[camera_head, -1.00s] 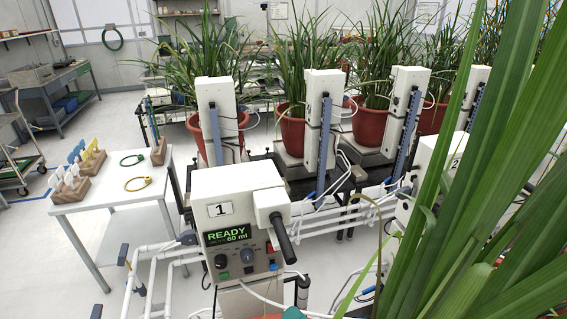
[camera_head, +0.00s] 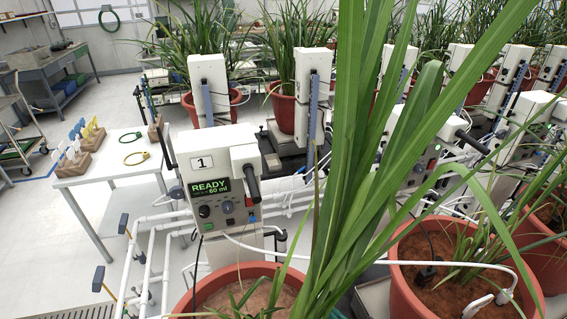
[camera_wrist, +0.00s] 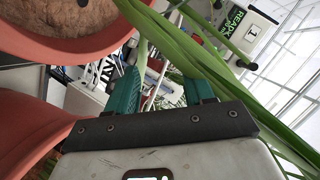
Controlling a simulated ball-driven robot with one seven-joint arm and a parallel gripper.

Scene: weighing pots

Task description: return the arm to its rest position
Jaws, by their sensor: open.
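My gripper (camera_wrist: 162,92) shows in the wrist view with two teal fingers spread apart and nothing between them but background. Long green leaves (camera_wrist: 180,48) pass close to the fingers; I cannot tell whether they touch. A terracotta pot (camera_wrist: 75,42) with brown soil fills the upper left of the wrist view, and another pot wall lies at the lower left. The control unit (camera_wrist: 240,25) with the READY display shows at the upper right, tilted.
The unit marked 1 (camera_head: 217,178) reads READY 60 ml. Potted plants stand close in front, one pot (camera_head: 240,278) at bottom centre and one (camera_head: 432,262) at right, their leaves crossing the view.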

